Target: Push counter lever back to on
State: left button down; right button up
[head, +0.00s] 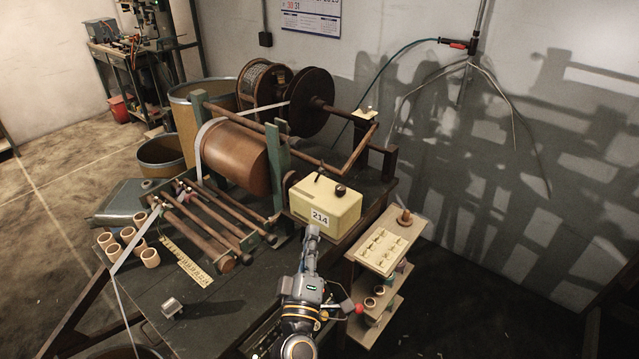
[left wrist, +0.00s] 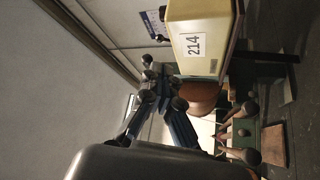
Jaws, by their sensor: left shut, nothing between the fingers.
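The counter (head: 334,205) is a cream box with a white label reading 214, on the right end of the winding machine. A small dark lever (head: 318,175) and a dark round knob (head: 341,190) are on its top; I cannot tell the lever's setting. My left gripper (head: 313,234) is shut and empty, with its tips just in front of and below the label side. I cannot tell whether it touches the box. In the left wrist view the counter (left wrist: 228,45) appears turned sideways, beyond the gripper (left wrist: 155,82). My right gripper is not in view.
A wooden drum (head: 238,158) and rollers (head: 205,215) stand left of the counter. A small shelf (head: 386,250) with cream parts is on the right. A red ball-ended handle (head: 359,308) is beside my left arm. The dark bench top (head: 225,300) is mostly clear.

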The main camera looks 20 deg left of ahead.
aim_at(320, 174)
pick_arm(q)
jog(key=p+x, duration=0.3)
jog(key=x, duration=0.9)
jog(key=shift+w+a+r+p, duration=0.15)
jog(key=shift+p, duration=0.25)
jog(key=shift+w+a, duration=0.1)
jog(key=shift+w, duration=0.4)
jog(key=shift+w+r, duration=0.1)
